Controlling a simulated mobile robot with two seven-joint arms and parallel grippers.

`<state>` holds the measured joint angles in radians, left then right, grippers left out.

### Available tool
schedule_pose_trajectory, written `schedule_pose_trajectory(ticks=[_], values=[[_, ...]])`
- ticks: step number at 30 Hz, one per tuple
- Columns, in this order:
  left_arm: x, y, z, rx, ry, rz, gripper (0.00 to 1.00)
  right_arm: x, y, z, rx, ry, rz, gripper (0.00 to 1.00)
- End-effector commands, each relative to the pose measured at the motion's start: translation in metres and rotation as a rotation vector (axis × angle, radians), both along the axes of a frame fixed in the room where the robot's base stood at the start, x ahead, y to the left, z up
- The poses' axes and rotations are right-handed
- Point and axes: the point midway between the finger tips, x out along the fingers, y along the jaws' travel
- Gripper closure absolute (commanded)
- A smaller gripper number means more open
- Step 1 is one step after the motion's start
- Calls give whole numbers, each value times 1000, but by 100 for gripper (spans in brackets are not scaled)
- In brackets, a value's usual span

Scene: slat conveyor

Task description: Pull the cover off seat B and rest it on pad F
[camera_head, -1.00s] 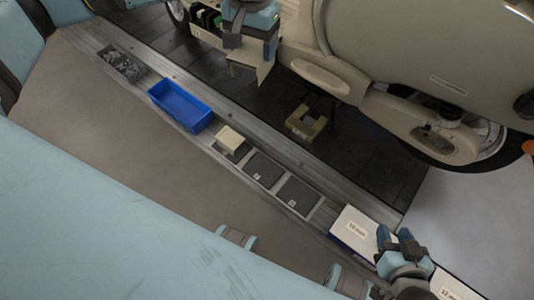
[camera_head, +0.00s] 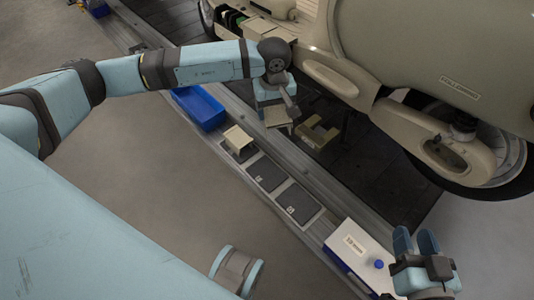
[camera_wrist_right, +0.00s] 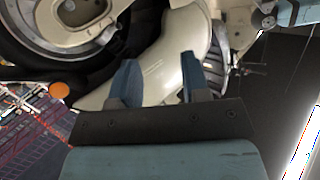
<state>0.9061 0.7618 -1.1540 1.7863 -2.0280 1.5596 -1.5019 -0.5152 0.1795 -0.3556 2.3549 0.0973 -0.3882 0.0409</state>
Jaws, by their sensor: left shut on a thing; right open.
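My left gripper (camera_head: 274,96) is shut on a flat beige piece, the cover (camera_head: 277,117), and holds it above the dark slats. Its lower edge is close to a U-shaped khaki part (camera_head: 327,134); I cannot tell whether they touch. Two bare dark pads, a nearer one (camera_head: 298,204) and one beside it (camera_head: 265,176), lie on the metal rail. A third pad carries a beige block (camera_head: 238,138). The pad letters are too small to read. I cannot pick out seat B. My right gripper (camera_head: 416,238) is open and empty, also in the right wrist view (camera_wrist_right: 157,80).
A blue bin (camera_head: 198,108) stands on the rail left of the pads. A white box (camera_head: 357,244) with a blue knob (camera_head: 379,264) stands at its near end. The large beige vehicle body (camera_head: 420,60) fills the upper right. The pale floor is clear.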

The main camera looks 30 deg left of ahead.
Motion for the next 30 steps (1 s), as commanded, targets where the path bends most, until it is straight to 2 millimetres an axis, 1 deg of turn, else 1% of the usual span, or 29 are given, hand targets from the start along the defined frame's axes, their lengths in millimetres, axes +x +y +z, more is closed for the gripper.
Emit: schedule_pose_trajectory(ticks=[1,3,6,9,10,12,15,19,23,30], values=[[0,2,-35,2,10,73,59,1,4,-2,20,-29,11,57],[1,5,-67,4,14,172,59,1,8,6,46,-67,24,57],[1,10,-107,12,18,296,59,1,13,15,81,-112,39,57],[-1,14,-138,19,21,394,59,0,16,23,108,-147,52,57],[-2,16,-146,21,22,418,59,0,17,25,115,-154,55,57],[-3,18,-160,26,23,461,59,-1,18,29,128,-170,60,57],[-5,20,-171,31,24,500,59,-2,20,33,139,-183,66,57],[-5,21,-179,32,23,517,59,-2,21,32,141,-181,71,57],[-5,21,-188,31,23,516,59,-1,21,22,130,-159,77,57],[-6,21,-213,32,24,514,59,-1,23,-2,98,-91,99,57]])
